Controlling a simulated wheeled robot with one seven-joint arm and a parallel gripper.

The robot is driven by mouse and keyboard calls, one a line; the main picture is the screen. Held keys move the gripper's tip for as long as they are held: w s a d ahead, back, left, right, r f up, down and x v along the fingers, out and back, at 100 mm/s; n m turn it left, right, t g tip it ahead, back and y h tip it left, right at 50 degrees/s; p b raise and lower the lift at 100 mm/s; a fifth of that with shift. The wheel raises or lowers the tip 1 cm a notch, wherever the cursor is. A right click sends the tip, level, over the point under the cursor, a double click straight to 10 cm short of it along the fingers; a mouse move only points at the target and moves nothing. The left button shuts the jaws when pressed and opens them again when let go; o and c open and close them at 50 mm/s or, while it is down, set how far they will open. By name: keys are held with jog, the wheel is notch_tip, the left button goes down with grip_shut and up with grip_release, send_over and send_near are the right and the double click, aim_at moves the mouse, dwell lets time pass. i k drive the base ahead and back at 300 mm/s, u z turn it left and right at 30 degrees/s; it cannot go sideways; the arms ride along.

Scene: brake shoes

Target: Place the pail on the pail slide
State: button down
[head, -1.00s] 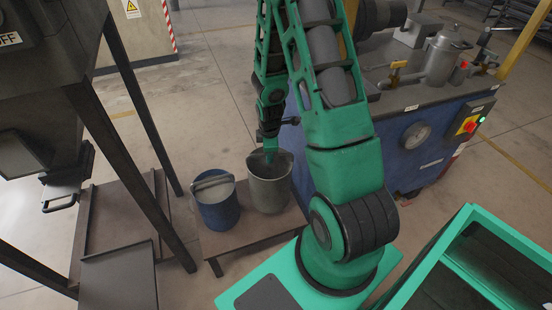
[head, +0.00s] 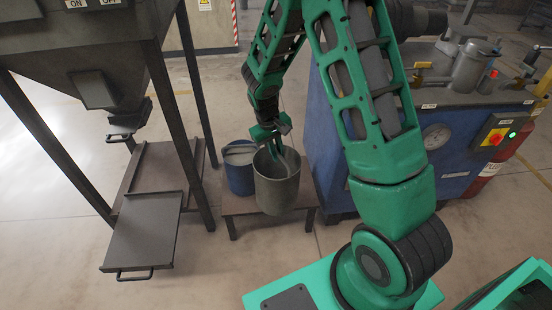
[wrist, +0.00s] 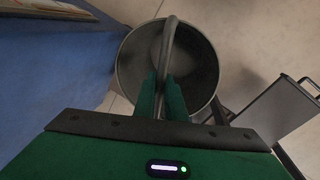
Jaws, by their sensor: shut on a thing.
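The grey pail (head: 277,188) hangs from my gripper (head: 274,146), whose fingers are shut on its handle. In the wrist view the pail (wrist: 140,65) sits beyond the fingertips (wrist: 167,85) with its handle running between them; its inside looks empty. In the head view the pail overlaps the front of the low stand and appears raised off it. The pail slide (head: 145,232), a flat dark tray with a front handle, sticks out below the hopper, left of the pail. It also shows in the wrist view (wrist: 280,122) at right.
A blue pail (head: 238,176) stands on the low stand (head: 245,207) just behind and left. The hopper's dark legs (head: 177,120) rise beside the slide. A blue workbench (head: 335,120) is at right. The floor in front of the slide and stand is clear.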

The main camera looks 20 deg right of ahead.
aim_at(147, 222)
jog(key=k, duration=0.55)
jog(key=u, duration=0.5)
jog(key=i, duration=0.55)
jog(key=u, duration=0.75)
jog(key=i, duration=1.3)
jog(key=z, duration=0.1)
